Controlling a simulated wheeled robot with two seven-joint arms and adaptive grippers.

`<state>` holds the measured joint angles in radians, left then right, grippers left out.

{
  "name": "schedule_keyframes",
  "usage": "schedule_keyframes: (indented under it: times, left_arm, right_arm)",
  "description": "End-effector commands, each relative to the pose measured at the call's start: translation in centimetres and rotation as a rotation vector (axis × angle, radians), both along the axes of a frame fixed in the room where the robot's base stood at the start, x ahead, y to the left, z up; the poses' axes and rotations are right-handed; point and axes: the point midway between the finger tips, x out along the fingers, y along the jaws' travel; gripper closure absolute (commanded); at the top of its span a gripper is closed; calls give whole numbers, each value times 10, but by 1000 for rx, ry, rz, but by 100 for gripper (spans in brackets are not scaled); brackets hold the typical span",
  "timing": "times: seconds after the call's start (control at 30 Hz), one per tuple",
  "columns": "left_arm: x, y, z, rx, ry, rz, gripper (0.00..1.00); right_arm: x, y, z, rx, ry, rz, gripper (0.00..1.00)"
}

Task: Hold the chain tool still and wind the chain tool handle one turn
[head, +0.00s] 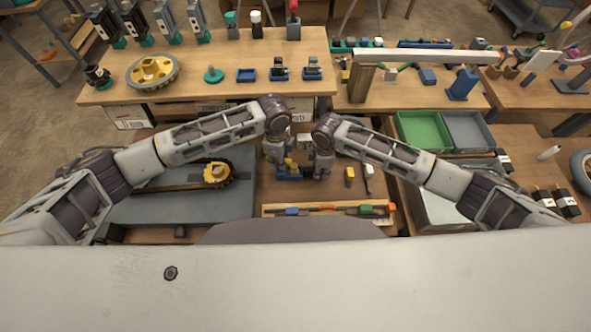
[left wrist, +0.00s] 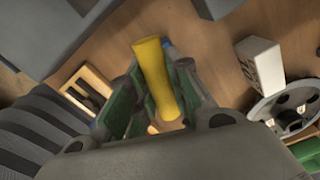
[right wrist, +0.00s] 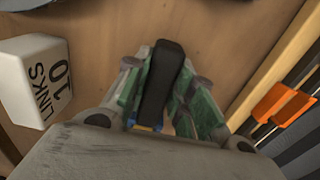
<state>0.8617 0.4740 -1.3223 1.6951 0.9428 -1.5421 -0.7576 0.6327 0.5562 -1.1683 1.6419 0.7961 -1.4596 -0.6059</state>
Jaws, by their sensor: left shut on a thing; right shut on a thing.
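The blue chain tool (head: 287,177) sits low on the bench between my two grippers. A yellow upright grip (left wrist: 154,78) shows between the fingers of my left gripper (head: 277,158), which is shut on it. My right gripper (head: 322,168) is shut on a black bar (right wrist: 163,80), which looks like the chain tool handle. A bit of blue and yellow shows beneath that bar in the right wrist view. The fingers hide most of the tool body, and whether a chain sits in it cannot be seen.
A chain with a yellow sprocket (head: 216,173) lies on the grey mat (head: 232,207) at left. A white "10 LINKS" block (right wrist: 35,80) stands near the right gripper. A tray with coloured pieces (head: 270,210) lies in front. Green (head: 423,130) and grey bins stand at right.

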Motion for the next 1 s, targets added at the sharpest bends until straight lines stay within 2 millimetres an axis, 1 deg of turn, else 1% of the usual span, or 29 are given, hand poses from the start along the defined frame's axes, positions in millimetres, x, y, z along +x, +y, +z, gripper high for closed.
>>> schedule_keyframes:
  times: [1.0]
  left_arm:
    - [1, 0, 1, -1, -2, -595, 100]
  right_arm:
    - [0, 1, 1, 1, 0, 2, 100]
